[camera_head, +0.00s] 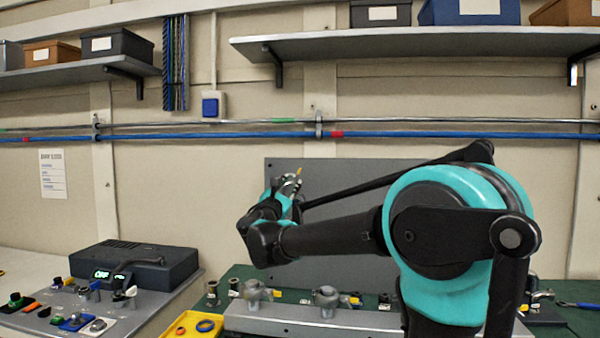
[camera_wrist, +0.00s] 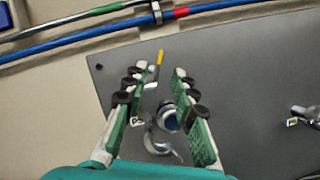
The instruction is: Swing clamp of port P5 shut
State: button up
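My gripper (camera_wrist: 159,76) is open in the wrist view, its two green-padded fingers apart with nothing gripped. Between and beyond the fingers is a metal port fitting (camera_wrist: 166,118) with a round dark-blue face, on or in front of the grey panel. A clamp lever with a yellow tip (camera_wrist: 160,57) sticks up between the fingertips, apart from both as far as I can tell. The left finger hides part of the clamp. In the head view my gripper (camera_head: 290,183) is at the grey panel and hides this port. No P5 label is readable.
Another metal fitting (camera_wrist: 305,115) is on the panel at right. Below, a metal block (camera_head: 300,322) carries several fittings; a yellow tray (camera_head: 180,330) holds rings. A dark control box (camera_head: 150,262) stands left. A blue pipe (camera_head: 220,136) crosses the wall above; shelves hang higher.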

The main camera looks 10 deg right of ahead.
aim_at(299, 171)
jog(key=x, duration=0.9)
jog(key=shift+w+d+r, duration=0.1)
jog(key=shift+w, duration=0.15)
grip_shut()
